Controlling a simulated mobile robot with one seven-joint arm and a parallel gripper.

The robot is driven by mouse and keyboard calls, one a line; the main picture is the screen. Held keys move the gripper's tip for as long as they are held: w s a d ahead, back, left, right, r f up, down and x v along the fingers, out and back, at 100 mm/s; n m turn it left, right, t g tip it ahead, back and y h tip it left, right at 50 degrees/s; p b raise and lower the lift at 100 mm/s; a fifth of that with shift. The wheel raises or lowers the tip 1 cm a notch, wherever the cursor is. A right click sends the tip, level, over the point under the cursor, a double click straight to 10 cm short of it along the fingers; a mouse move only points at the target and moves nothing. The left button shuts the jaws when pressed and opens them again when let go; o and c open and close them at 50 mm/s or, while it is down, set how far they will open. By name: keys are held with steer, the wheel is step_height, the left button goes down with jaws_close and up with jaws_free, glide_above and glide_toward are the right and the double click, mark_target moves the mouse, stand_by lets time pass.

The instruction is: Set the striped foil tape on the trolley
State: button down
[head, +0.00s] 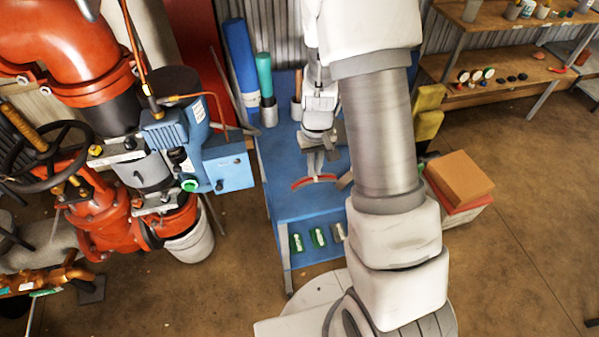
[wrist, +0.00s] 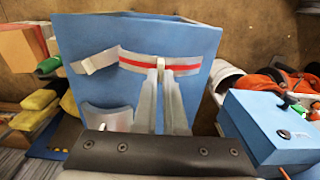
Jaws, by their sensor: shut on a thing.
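The striped foil tape (head: 301,183) is a curved silver band with a red stripe. My gripper (head: 318,172) is shut on it. In the wrist view the fingertips (wrist: 161,66) meet at the middle of the tape (wrist: 132,64), which spreads to both sides. The blue trolley (head: 284,172) lies beneath my gripper in the head view, and its blue surface (wrist: 190,35) is behind the tape in the wrist view. I cannot tell whether the tape touches it. A plain silver strip (wrist: 95,62) and a curved grey piece (wrist: 106,117) show left of the tape.
Blue (head: 240,60) and green (head: 264,75) rolls stand at the trolley's back left. Red pipework with a blue box (head: 228,165) is left. An orange box (head: 460,178) is right. Open floor lies further right.

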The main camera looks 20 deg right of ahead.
steer(key=shift+w+a+f, duration=0.55)
steer(key=shift+a+f, duration=0.05)
steer(key=shift+f, duration=0.55)
steer(key=shift+w+a+f, duration=0.6)
steer(key=shift+a+f, duration=0.05)
steer(key=shift+f, duration=0.55)
steer(key=shift+w+a+f, duration=0.55)
steer(key=shift+a+f, duration=0.05)
steer(key=shift+f, duration=0.55)
steer(key=shift+f, duration=0.15)
steer(key=c, duration=1)
jaws_free()
